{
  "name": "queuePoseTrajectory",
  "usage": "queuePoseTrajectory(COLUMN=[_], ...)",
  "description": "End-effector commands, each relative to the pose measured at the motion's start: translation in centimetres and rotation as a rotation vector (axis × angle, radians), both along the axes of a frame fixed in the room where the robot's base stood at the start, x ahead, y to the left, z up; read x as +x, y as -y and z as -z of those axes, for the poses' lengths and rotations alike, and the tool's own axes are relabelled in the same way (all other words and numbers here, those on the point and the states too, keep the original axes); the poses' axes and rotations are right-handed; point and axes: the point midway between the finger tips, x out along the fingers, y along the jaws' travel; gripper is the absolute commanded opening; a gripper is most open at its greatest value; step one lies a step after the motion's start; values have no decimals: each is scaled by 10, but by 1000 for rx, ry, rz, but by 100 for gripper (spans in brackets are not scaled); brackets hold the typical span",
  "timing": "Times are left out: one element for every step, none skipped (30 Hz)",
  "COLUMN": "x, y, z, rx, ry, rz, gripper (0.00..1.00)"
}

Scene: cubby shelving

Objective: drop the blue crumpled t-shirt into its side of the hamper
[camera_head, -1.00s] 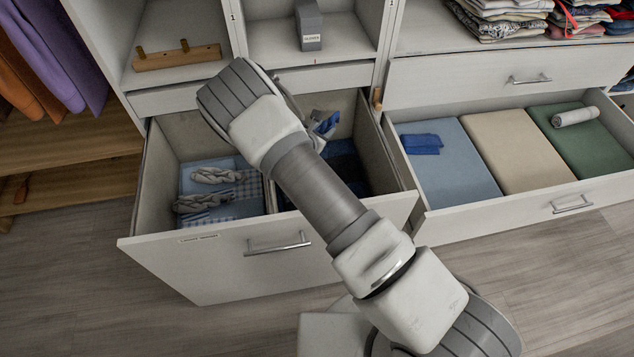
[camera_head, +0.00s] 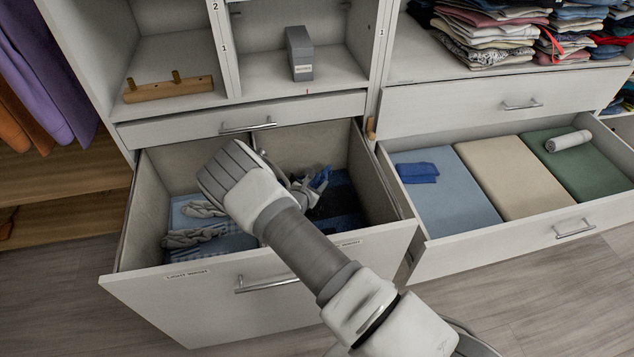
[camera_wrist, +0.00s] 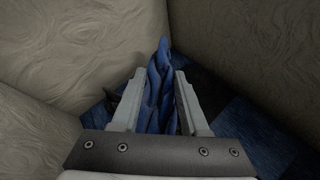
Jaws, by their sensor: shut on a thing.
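The blue crumpled t-shirt (camera_wrist: 158,88) is pinched between the fingers of my gripper (camera_wrist: 159,98) in the wrist view. In the head view the t-shirt (camera_head: 320,178) shows as a small blue bit beside my gripper (camera_head: 306,188), partly hidden by it. The hamper (camera_head: 180,290) is a pulled-out drawer with two sides. My gripper is inside its right side, which has dark blue cloth (camera_head: 340,207) on the floor. The left side holds light blue cloth and grey knotted pieces (camera_head: 195,236). The wrist view shows beige walls close around the t-shirt and dark blue checked cloth below.
An open drawer (camera_head: 572,234) on the right holds blue, beige and green panels, a blue folded cloth (camera_head: 415,172) and a grey roll (camera_head: 568,141). Cubbies above hold a wooden peg rack (camera_head: 168,88) and a grey box (camera_head: 300,54). Hanging clothes are at far left.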

Motion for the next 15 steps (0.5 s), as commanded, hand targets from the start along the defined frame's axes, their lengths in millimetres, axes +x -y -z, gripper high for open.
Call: queuePoseTrajectory(x=[0,0,0,0,0,0,0,0,0,0,0,0,0,0,0], y=[0,0,0,0,0,0,0,0,0,0,0,0,0,0,0], z=[2,3,5,5,6,8,8,9,9,8,8,8,8,8,8], rx=[0,0,0,0,0,0,0,0,0,0,0,0,0,0,0], ry=[0,1,1,1,1,1,1,1,0,0,0,0,0,0,0], rz=[0,0,0,0,0,0,0,0,0,0,0,0,0,0,0], gripper=[0,0,0,0,0,0,0,0,48,53,58,66,71,75,75])
